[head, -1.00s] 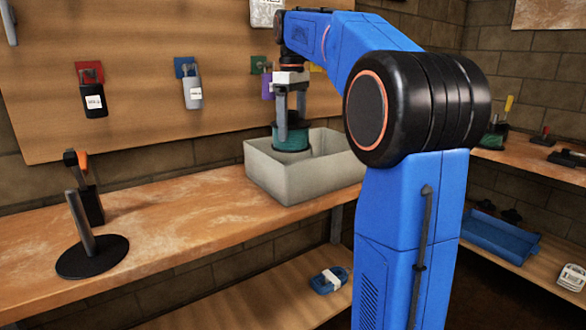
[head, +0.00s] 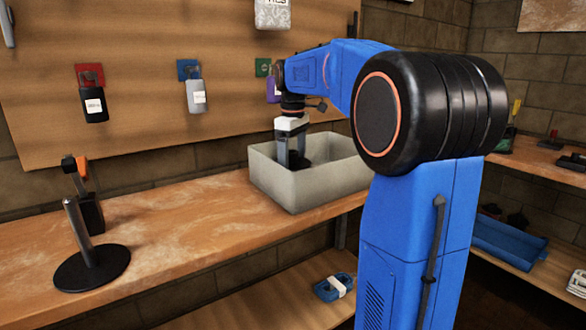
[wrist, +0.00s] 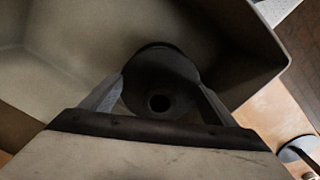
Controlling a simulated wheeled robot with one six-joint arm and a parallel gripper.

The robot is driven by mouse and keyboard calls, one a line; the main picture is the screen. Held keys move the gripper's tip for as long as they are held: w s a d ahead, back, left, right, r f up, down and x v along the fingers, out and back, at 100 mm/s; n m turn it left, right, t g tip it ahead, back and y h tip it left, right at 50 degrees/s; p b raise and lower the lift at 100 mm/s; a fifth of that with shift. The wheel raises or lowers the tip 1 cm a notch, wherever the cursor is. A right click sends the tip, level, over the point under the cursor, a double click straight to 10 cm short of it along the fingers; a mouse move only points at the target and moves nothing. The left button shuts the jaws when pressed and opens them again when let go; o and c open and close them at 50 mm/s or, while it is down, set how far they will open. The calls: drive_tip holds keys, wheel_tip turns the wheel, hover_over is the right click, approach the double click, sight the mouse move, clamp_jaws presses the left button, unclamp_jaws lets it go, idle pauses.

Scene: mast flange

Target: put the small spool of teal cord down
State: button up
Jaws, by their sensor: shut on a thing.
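Only a dark upper part of the spool (head: 304,161) shows there; the teal cord is hidden behind the bin's wall. I cannot tell whether the spool touches the bin floor.
The bin stands on a wooden bench (head: 180,235). A black round-based stand with a rod (head: 93,265) and an orange-and-black tool (head: 88,205) are at the left. Padlock-like tags hang on the board behind. A blue cord bundle (head: 333,287) lies on the lower shelf.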

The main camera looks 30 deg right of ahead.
drive_tip(key=shift+f, duration=0.5)
drive_tip(key=o, duration=1.3)
drive_tip(key=shift+f, duration=0.1)
drive_tip(key=shift+o, duration=0.2)
wheel_tip(320, 180, up, 12)
drive_tip(key=shift+s, duration=0.1)
